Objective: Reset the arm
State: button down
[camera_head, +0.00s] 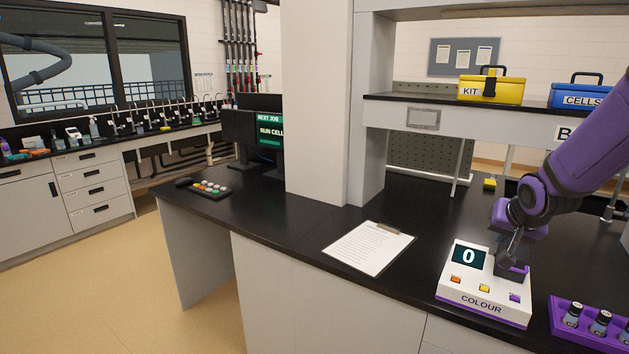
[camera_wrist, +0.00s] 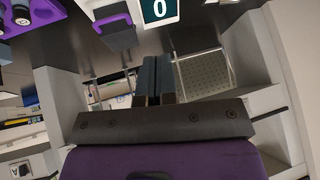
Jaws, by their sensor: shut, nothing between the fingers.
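My purple arm reaches in from the right in the head view, and my gripper (camera_head: 512,247) is low over the back right of the white COLOUR device (camera_head: 484,291). In the wrist view my gripper (camera_wrist: 155,62) has its two dark fingers together, with nothing between them. The device's display (camera_head: 469,257) reads 0, and it also shows at the top of the wrist view (camera_wrist: 158,9). A dark block with a purple front (camera_wrist: 115,30) is beside the display there. I cannot tell whether my fingers touch the device.
A purple rack (camera_head: 583,339) with several vials is right of the device. A clipboard (camera_head: 369,247) lies to its left. A yellow KIT box (camera_head: 491,89) and a blue CELLS box (camera_head: 581,96) stand on the shelf above. The bench between clipboard and device is clear.

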jog(key=s+a+r+n, duration=0.1)
jog(key=s+a+r, duration=0.2)
jog(key=s, duration=0.6)
jog(key=s+a+r+n+g+y, duration=0.1)
jog(key=s+a+r, duration=0.3)
jog(key=s, duration=0.5)
jog(key=s+a+r+n+g, duration=0.1)
jog(key=s+a+r+n, duration=0.2)
jog(key=s+r, duration=0.4)
jog(key=s+a, duration=0.1)
jog(key=s, duration=0.2)
jog(key=shift+r, duration=0.15)
jog(key=c, duration=1.8)
grip_release()
jog(key=shift+w, duration=0.1)
